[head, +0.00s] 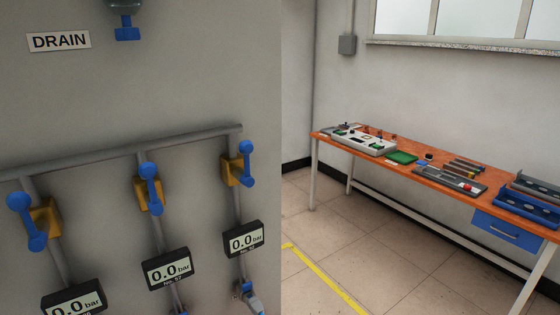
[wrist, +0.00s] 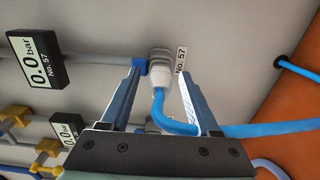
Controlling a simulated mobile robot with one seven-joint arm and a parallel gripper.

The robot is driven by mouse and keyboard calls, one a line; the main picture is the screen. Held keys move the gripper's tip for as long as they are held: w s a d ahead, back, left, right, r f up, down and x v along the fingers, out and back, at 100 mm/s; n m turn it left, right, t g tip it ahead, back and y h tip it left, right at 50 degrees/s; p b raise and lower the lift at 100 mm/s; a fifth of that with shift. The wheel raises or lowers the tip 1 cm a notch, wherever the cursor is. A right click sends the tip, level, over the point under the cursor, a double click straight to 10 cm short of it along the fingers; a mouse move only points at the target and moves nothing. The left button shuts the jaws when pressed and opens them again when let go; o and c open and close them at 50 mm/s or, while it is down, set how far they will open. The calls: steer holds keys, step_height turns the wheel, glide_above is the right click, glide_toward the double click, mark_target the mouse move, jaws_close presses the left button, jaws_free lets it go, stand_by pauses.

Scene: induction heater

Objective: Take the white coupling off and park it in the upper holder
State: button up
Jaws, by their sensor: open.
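The white coupling (wrist: 158,80) sits on a grey fitting at the wall panel, beside a "No. 57" label (wrist: 182,61). A blue hose (wrist: 172,124) runs from its lower end and bends off to the right. My gripper (wrist: 160,71) is open in the wrist view, with one finger on each side of the coupling. A gap shows on both sides, so the fingers look apart from it. A small blue part (wrist: 139,66) is near the left fingertip; whether they touch is unclear. I cannot make out the upper holder in either view.
In the wrist view a 0.0 bar gauge (wrist: 36,63) stands left of my gripper. The head view shows several gauges, blue valve handles (head: 151,186) and a DRAIN sign (head: 59,42) on the panel. An orange workbench (head: 420,178) with tools stands at the right, with clear floor before it.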

jaws_close()
stand_by(1.3)
steer(key=shift+s+d, duration=0.1)
steer(key=shift+p+v, duration=0.85)
steer(key=shift+v, duration=2.05)
